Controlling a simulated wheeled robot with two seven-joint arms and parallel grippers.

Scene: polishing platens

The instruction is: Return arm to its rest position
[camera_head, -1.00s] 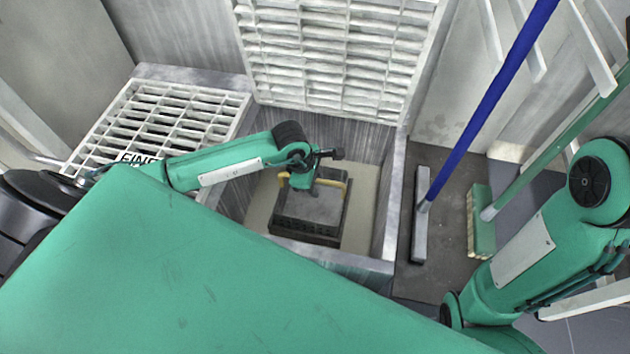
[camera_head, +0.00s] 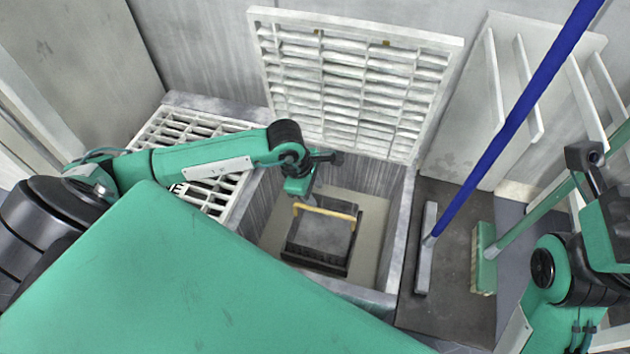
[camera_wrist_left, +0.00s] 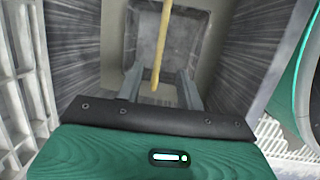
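My left gripper (camera_head: 308,198) hangs over the open pit, just above the yellow handle of a dark box. In the left wrist view its two fingers (camera_wrist_left: 160,92) are spread apart, with nothing clamped between them. The yellow handle (camera_head: 328,211) stands up from the box; in the left wrist view the handle (camera_wrist_left: 160,45) runs lengthwise between the fingers in the picture. The grey-topped dark box (camera_head: 322,237) sits on the pit floor. My right arm shows at the right edge; its wrist is cut off there and its fingers do not show.
A white grate (camera_head: 350,85) leans upright behind the pit, and another grate (camera_head: 170,130) lies flat at the left.

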